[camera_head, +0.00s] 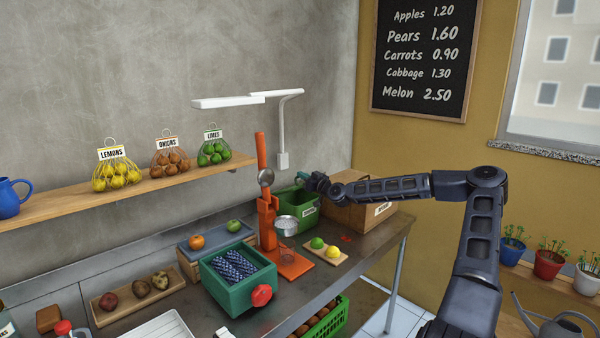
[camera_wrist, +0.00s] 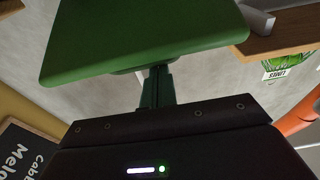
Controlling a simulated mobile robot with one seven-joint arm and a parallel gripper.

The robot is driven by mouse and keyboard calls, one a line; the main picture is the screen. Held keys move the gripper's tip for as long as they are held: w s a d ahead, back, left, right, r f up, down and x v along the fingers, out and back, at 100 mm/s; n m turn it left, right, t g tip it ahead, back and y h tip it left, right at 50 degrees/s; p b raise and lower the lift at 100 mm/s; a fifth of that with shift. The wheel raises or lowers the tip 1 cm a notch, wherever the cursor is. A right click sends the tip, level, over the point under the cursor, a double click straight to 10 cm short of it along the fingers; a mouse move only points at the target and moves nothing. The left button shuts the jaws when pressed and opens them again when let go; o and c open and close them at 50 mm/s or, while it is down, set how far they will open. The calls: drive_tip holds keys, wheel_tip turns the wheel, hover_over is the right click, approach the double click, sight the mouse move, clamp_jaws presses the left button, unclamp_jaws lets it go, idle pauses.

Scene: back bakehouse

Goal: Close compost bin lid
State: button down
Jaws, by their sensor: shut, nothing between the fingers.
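The green compost bin (camera_head: 290,207) with a white label stands on the steel counter, behind the orange juicer. My gripper (camera_head: 306,181) is at the bin's upper back right, and my forearm reaches in from the right. In the wrist view a flat green panel (camera_wrist: 140,35), which looks like the bin's lid, fills the upper middle at a tilt. My gripper (camera_wrist: 157,75) is shut and empty, its fingers pointing at the panel's near edge. I cannot tell whether they touch it. The lid's hinge and the bin's inside are hidden.
The orange juicer (camera_head: 266,215) stands just left of the bin. A small board (camera_head: 325,256) with a lime and a lemon lies in front. A shelf (camera_head: 130,190) with net bags and a white lamp (camera_head: 228,102) are above.

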wheel_tip(320, 180, down, 7)
drive_tip(key=s+d+t+y, duration=0.1)
drive_tip(key=s+d, duration=0.1)
drive_tip(key=shift+s+d+r, duration=0.15)
drive_tip(key=shift+s+d, duration=0.1)
drive_tip(key=shift+s, duration=0.05)
idle(0.3)
drive_tip(key=shift+f, duration=0.2)
drive_tip(key=shift+r, duration=0.1)
